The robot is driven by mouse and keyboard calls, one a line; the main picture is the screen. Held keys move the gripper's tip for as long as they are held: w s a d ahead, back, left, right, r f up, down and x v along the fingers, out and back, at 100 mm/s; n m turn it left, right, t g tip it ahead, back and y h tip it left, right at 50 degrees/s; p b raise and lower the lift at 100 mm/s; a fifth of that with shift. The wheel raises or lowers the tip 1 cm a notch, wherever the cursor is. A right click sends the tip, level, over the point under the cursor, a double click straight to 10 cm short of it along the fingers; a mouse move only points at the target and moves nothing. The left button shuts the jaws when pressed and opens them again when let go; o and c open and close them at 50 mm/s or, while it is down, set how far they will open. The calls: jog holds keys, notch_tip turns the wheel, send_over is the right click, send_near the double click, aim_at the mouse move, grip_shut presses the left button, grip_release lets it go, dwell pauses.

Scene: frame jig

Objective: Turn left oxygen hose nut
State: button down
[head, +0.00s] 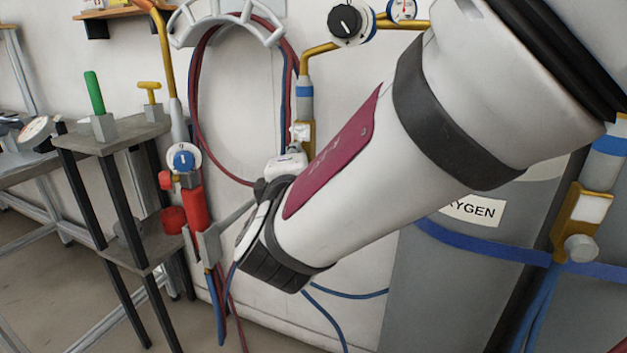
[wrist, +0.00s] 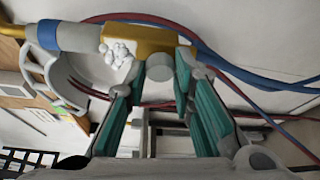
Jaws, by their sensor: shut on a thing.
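In the wrist view, the grey round hose nut (wrist: 160,67) sits on the side of a brass-coloured fitting (wrist: 150,40). White foam-like bubbles (wrist: 118,52) cling to the fitting beside it. My gripper (wrist: 155,78) has its teal-padded fingers on either side of the nut and is shut on it. In the head view, the upper part of the brass fitting (head: 307,128) shows below a blue-banded pipe (head: 304,92). My arm hides the nut and most of the gripper there.
Red and blue hoses (head: 196,110) loop on a white hanger (head: 225,22) behind the fitting. A red-bodied fitting (head: 193,212) and a small table (head: 130,137) stand left. A similar brass fitting (head: 577,215) is at right, beside a grey cylinder (head: 440,285) with a blue strap.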

jog(key=shift+d+f+m+t+b, duration=0.15)
jog(key=shift+m+t+b, duration=0.55)
jog(key=shift+m+b, duration=0.95)
jog(key=c, duration=1.4)
grip_release()
jog(key=shift+o, duration=0.2)
jog(key=shift+s, duration=0.1)
jog(key=s, duration=0.7)
jog(key=shift+s+f, duration=0.15)
jog(key=shift+f, duration=0.1)
